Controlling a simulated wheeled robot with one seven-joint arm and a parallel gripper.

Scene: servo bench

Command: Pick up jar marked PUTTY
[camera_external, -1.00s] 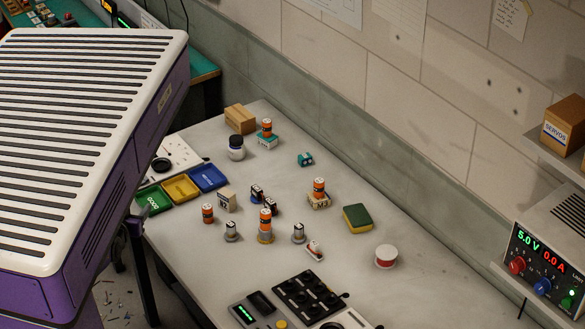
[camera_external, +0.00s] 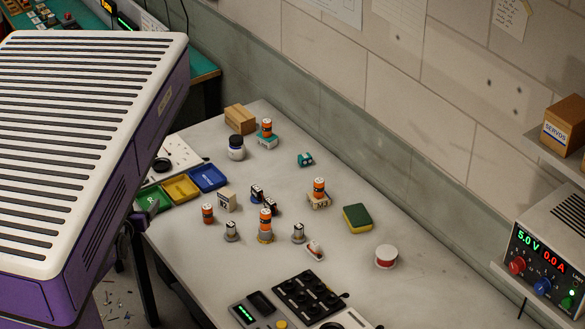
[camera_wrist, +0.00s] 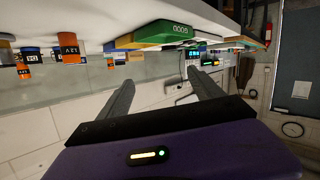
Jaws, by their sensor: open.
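A small white jar with a dark lid (camera_external: 236,148) stands upright near the back left of the bench in the external view; its label is too small to read, so I cannot confirm PUTTY. A red-and-white round tub (camera_external: 386,256) stands at the right, with no readable mark. My gripper (camera_wrist: 163,90) shows in the wrist view, with its two grey fingers apart and nothing between them. It is hidden behind my body in the external view. The wrist view is upside down and shows no jar that I can make out.
Blue (camera_external: 208,178), yellow (camera_external: 181,188) and green (camera_external: 151,200) trays line the left edge. Several orange-banded cylinders stand mid-bench. A cardboard box (camera_external: 240,119) is behind the dark-lidded jar. A sponge (camera_external: 357,218) lies right. The green tray (camera_wrist: 165,30) looms close in the wrist view.

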